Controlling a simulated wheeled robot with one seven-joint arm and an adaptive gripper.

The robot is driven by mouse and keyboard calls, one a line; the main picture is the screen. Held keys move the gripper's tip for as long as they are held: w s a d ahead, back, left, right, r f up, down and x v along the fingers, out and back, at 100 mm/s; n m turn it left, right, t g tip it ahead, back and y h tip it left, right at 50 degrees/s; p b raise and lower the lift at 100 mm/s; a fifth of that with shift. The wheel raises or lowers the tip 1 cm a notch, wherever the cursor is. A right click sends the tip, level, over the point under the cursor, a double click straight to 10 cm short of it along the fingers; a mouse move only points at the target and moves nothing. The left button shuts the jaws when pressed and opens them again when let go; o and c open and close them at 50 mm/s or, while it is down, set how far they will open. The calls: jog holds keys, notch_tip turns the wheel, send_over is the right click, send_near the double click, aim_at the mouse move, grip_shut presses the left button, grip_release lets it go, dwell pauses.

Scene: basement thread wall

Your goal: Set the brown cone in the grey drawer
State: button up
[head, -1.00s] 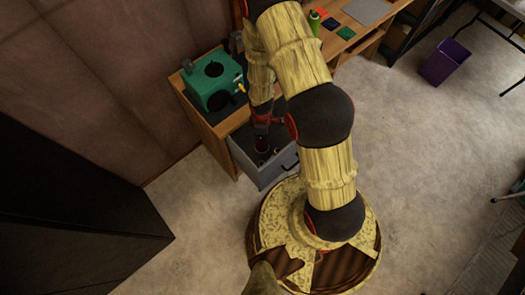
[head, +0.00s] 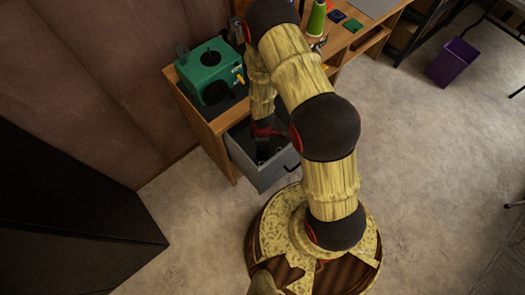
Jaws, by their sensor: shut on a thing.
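The grey drawer (head: 245,164) stands open at the front of the wooden cabinet, left of my arm. My gripper (head: 264,151) points down into the drawer, inside its walls. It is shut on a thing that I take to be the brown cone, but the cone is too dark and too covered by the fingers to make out. I cannot tell whether it touches the drawer floor.
A green box with round holes (head: 212,71) stands on the cabinet top (head: 204,128) behind the drawer. A purple bin (head: 453,63) stands on the open floor at right.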

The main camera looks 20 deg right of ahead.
jog(key=shift+f, duration=0.75)
jog(key=o, duration=0.8)
jog(key=shift+f, duration=0.1)
notch_tip(320, 180, up, 12)
jog(key=p, duration=0.8)
jog(key=shift+d, duration=0.1)
